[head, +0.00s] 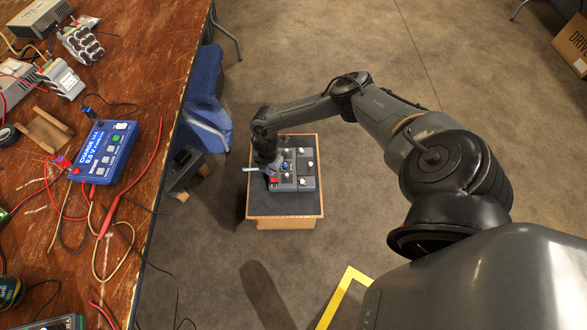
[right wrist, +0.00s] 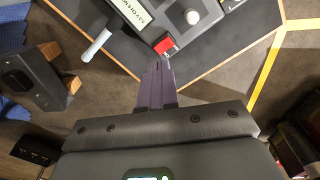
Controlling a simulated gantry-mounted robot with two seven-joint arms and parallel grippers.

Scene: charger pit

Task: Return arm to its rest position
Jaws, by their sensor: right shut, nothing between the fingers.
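My right arm (head: 385,115) reaches from the right of the head view to a small stand with a dark top (head: 265,206). My right gripper (head: 266,165) is over the left side of a grey control box (head: 305,184) on that stand. In the right wrist view the fingers of my right gripper (right wrist: 157,68) are shut together and empty. They point toward the box's red switch (right wrist: 164,44), with a visible gap to it. A pale lever (right wrist: 97,45) sticks out from the box's side. My left gripper is not in view.
A wooden workbench (head: 150,45) on the left holds a blue charger (head: 102,152), loose cables and batteries. A blue chair (head: 205,100) stands between bench and stand. A cardboard box (head: 573,40) is at the far right. Yellow tape (head: 342,296) marks the floor, which is mostly open.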

